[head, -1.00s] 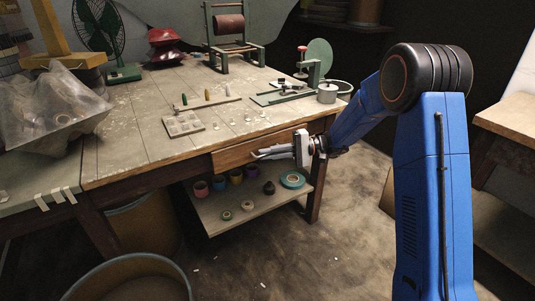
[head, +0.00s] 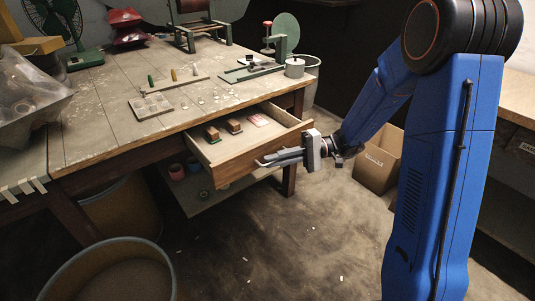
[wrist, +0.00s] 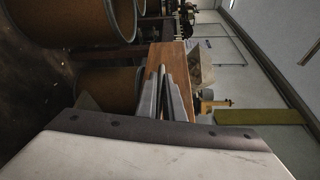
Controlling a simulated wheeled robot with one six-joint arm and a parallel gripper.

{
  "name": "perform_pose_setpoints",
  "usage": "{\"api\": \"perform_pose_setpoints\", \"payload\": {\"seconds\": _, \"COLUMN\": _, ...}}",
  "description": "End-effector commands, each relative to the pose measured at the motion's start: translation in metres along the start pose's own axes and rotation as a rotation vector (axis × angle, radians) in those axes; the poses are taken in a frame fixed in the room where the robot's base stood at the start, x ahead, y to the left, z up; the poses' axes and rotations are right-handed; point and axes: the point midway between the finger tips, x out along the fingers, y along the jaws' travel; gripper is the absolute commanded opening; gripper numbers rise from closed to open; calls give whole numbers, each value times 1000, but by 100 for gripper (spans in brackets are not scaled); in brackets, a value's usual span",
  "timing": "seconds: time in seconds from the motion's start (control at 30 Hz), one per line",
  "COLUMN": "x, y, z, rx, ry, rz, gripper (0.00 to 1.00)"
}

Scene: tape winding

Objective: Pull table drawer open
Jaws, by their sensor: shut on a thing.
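The wooden table drawer (head: 236,166) stands well out from under the front edge of the worktable (head: 118,148). Several things lie inside it. My gripper (head: 262,163) is at the middle of the drawer's front and shut on the drawer. The fingers hide the exact part they hold. In the wrist view the drawer's brown front (wrist: 172,55) shows at the tips of my gripper (wrist: 165,72).
Inside the drawer are two small wooden-backed blocks (head: 233,126) and a pinkish flat piece (head: 258,120). A large round bin (head: 110,262) stands at lower left. A cardboard box (head: 378,163) sits right of the table. The floor in front of the drawer is clear.

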Motion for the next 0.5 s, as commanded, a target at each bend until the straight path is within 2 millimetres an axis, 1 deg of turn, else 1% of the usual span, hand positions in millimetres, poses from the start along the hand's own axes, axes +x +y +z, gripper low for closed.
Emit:
{"api": "perform_pose_setpoints", "payload": {"seconds": 0.17, "x": -3, "y": 2, "z": 6, "rx": 0, "ry": 1, "rz": 1, "gripper": 0}}
{"api": "perform_pose_setpoints", "payload": {"seconds": 0.5, "x": -3, "y": 2, "z": 6, "rx": 0, "ry": 1, "rz": 1, "gripper": 0}}
